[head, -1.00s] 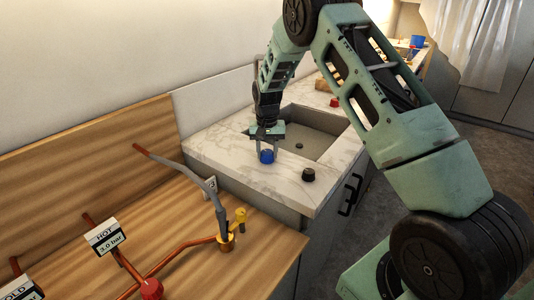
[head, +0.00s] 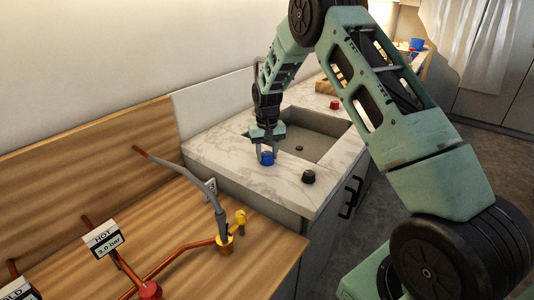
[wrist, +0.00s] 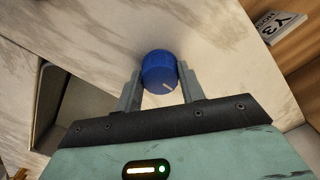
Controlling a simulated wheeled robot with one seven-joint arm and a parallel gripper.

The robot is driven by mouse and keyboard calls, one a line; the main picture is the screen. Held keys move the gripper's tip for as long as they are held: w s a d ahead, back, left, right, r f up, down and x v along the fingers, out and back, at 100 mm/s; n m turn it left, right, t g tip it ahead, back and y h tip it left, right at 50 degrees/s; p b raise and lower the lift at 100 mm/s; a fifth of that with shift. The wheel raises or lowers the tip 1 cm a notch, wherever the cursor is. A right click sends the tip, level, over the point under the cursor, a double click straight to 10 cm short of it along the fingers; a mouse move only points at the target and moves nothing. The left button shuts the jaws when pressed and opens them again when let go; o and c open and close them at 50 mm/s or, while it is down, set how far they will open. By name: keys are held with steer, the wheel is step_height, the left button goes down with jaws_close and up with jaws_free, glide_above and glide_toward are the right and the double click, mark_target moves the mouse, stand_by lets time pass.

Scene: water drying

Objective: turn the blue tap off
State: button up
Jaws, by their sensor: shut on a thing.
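The blue tap (head: 267,159) is a round blue knob on the marble counter, at the near-left edge of the sink. It also shows in the wrist view (wrist: 159,70), with a pale pointer line on its face. My gripper (head: 266,154) is over the knob, its fingers pointing down. In the wrist view my gripper (wrist: 161,84) has one finger on each side of the knob and is shut on it. The tap's base is hidden under the knob.
A black knob (head: 308,177) stands on the counter to the right. The sink basin (head: 315,140) lies behind, with a red knob (head: 335,104) beyond it. Copper pipes, a yellow valve (head: 240,219) and a red valve (head: 150,290) are on the wooden bench at left.

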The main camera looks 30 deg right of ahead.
mark_target(267, 154)
steer(key=o, duration=1)
step_height(267, 154, up, 18)
steer(key=b, duration=0.2)
steer(key=shift+f+b, duration=0.25)
steer(key=shift+b, duration=0.1)
